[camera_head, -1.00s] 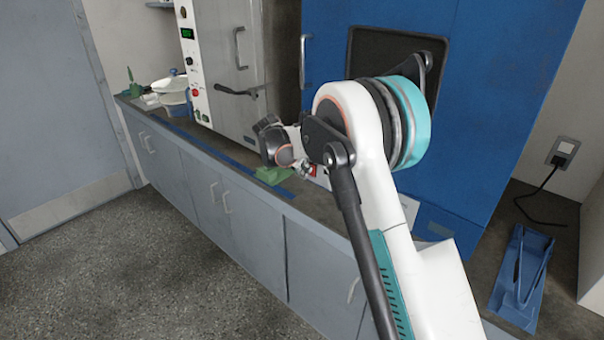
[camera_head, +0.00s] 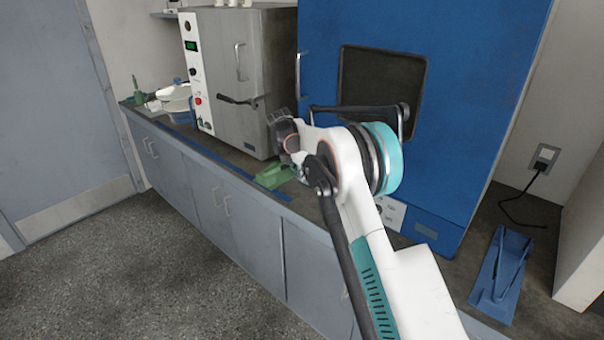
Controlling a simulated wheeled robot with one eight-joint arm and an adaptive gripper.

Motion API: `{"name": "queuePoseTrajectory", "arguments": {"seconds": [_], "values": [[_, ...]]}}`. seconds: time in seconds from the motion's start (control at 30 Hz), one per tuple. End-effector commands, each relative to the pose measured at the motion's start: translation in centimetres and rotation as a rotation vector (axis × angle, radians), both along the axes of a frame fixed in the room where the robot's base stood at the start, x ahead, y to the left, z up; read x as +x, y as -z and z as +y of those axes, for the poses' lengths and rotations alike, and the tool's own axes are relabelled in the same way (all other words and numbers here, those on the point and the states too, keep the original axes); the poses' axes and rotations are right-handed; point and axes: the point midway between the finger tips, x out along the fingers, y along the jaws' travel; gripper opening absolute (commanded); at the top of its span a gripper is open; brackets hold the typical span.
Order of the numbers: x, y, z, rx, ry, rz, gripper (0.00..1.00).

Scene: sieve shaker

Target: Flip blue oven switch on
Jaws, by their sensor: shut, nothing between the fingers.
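The blue oven (camera_head: 462,90) stands on the counter at the right, with a dark window in its door. A pale control panel (camera_head: 390,212) shows at its lower front, partly behind my arm. The switch itself cannot be made out; my arm covers the left part of the panel. My gripper (camera_head: 298,172) is at the far end of my arm, low in front of the oven's left side. It is small and partly hidden by my arm links. It is shut and empty. I cannot tell whether it touches the panel.
A grey oven (camera_head: 240,85) with a green display stands to the left. A green holder (camera_head: 274,176) lies on the counter (camera_head: 330,215) near my gripper. A blue holder (camera_head: 498,275) lies at the right, below a wall socket (camera_head: 542,158). The floor (camera_head: 150,280) at front left is clear.

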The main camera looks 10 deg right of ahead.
Motion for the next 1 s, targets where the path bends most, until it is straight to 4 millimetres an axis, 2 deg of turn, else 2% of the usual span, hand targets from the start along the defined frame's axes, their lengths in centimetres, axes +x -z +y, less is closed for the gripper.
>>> {"name": "queuePoseTrajectory", "arguments": {"seconds": [0.4, 0.77, 0.87, 1.0], "values": [[0.0, -1.6, 0.0, -0.001, 0.0, -0.001, 0.0], [-0.1, -1.6, 0.1, -0.001, 0.0, -0.001, 0.0], [-0.3, -1.5, 0.7, -0.001, 0.0, -0.001, 0.0], [-1.1, -1.4, 2.6, -0.001, 0.0, 0.001, 0.0]]}}
